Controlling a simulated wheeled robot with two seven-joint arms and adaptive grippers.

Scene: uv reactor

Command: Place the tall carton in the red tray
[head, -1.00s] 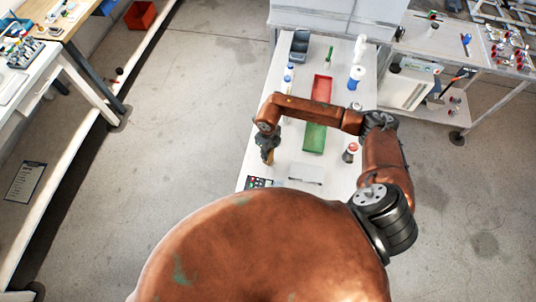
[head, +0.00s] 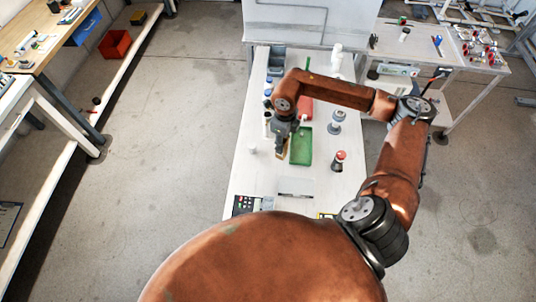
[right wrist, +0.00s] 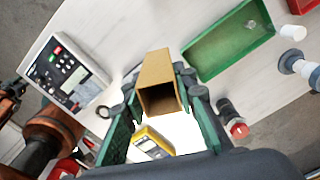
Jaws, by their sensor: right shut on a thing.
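The tall carton (right wrist: 157,72) is brown, and its open end faces the right wrist camera. My right gripper (right wrist: 160,98) is shut on it. In the head view the carton (head: 281,151) shows just below my right gripper (head: 283,141), at the left edge of the green tray. The red tray (head: 306,107) lies beyond the green tray and is partly covered by my right forearm. In the right wrist view only a corner of the red tray (right wrist: 302,5) shows at the top right. My left gripper is not in view.
The green tray (head: 302,157) is nearest the carton. A red-capped jar (head: 338,161) and a grey-and-white spool-like item (head: 336,123) stand to its right. Bottles stand left of the trays. A control box (right wrist: 62,72) and a yellow meter (right wrist: 152,143) lie at the near end.

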